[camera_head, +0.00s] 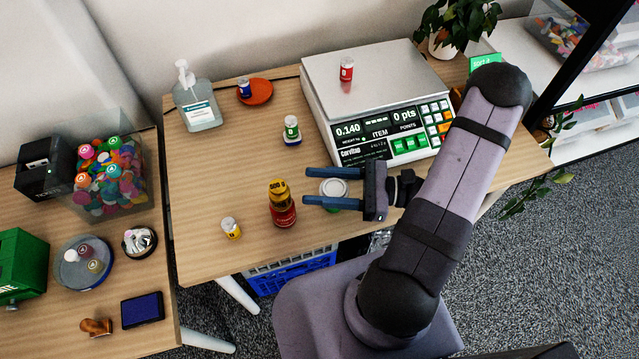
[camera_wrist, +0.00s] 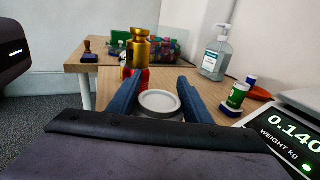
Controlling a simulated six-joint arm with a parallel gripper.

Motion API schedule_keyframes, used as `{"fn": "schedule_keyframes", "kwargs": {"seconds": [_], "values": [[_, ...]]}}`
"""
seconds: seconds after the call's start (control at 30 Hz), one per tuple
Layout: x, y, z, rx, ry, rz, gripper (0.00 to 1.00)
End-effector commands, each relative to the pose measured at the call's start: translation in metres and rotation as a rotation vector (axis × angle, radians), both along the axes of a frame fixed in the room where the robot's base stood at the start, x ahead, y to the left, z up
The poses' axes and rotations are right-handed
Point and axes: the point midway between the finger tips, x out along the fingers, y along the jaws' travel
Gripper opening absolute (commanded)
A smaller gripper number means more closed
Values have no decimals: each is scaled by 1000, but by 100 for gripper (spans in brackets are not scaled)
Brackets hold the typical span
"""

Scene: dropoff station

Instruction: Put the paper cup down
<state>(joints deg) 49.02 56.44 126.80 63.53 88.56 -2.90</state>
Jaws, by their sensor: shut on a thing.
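The paper cup (camera_head: 334,187) shows as a round white lid between the two blue fingers of my gripper (camera_head: 308,186), over the front part of the wooden table (camera_head: 235,185). A bit of green shows below the lower finger. In the wrist view the lid (camera_wrist: 160,100) sits level between the fingers (camera_wrist: 160,80), which are shut on the cup. The cup looks upright. Its sides are mostly hidden, and I cannot tell whether its base touches the table.
A yellow jar (camera_head: 231,228) is farther left. A green-labelled jar (camera_head: 291,128) stands behind. The scale (camera_head: 370,80), bearing a red jar (camera_head: 346,69), is behind right. Bare table lies left of centre.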

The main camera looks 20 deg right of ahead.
Motion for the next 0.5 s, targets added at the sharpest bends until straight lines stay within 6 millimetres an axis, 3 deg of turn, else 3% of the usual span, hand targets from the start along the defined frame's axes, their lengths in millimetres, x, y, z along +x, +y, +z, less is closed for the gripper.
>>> {"fn": "schedule_keyframes", "kwargs": {"seconds": [0.03, 0.1, 0.5], "values": [[0, 0, -1, 0, 0, 0, 52], [0, 0, 0, 0, 0, 0, 68], [-1, -2, 0, 0, -1, -1, 68]]}}
